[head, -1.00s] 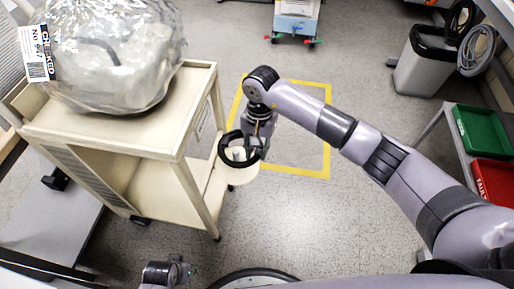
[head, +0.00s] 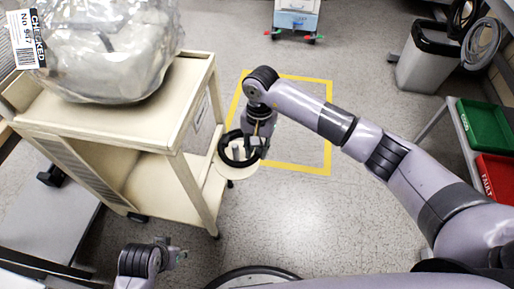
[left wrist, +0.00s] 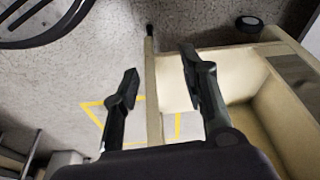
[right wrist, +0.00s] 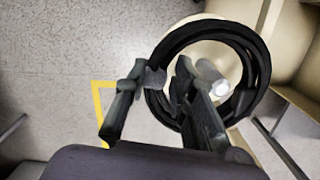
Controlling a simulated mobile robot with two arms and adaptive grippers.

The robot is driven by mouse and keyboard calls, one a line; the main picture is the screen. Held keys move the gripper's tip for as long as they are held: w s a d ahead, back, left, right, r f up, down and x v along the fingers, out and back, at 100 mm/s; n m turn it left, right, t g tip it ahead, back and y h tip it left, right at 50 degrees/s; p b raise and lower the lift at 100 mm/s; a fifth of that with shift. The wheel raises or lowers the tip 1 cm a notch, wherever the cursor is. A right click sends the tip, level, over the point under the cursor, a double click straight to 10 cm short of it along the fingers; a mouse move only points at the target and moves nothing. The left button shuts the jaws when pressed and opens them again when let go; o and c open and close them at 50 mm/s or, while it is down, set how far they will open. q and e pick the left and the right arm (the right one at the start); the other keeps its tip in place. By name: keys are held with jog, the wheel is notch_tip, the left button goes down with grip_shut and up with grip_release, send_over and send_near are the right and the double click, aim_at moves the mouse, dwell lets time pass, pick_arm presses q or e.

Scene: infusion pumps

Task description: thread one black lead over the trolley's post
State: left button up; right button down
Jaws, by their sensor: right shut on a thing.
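My right gripper (head: 258,148) is shut on a coiled black lead (head: 226,154). In the right wrist view the lead (right wrist: 262,75) is a thick ring, its left side between the fingers (right wrist: 165,82). The trolley's post (right wrist: 208,72) is a short white peg seen inside the ring, above a round cream plate (head: 238,175) at the trolley's right side. I cannot tell whether the ring is around the post or still above it. My left gripper (head: 176,254) is low in front of the trolley; in the left wrist view it is open and empty (left wrist: 160,85).
The cream trolley (head: 150,135) carries a bagged pump (head: 110,55) on top. More black leads (head: 482,45) hang by the grey bin (head: 425,60). Green (head: 485,125) and red (head: 495,175) trays stand at right.

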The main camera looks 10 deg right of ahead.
aim_at(257, 165)
jog(key=shift+f, duration=0.35)
jog(key=shift+f+b, duration=1.1)
jog(key=shift+b, duration=0.15)
jog(key=shift+f+b, duration=0.5)
jog(key=shift+f, duration=0.05)
pick_arm(q)
jog(key=v, duration=0.7)
jog(key=shift+t, duration=0.3)
pick_arm(e)
jog(key=shift+f, duration=0.2)
pick_arm(q)
jog(key=shift+a+r, duration=0.1)
jog(key=shift+a, duration=0.05)
pick_arm(e)
jog(key=c, duration=1.3)
grip_release()
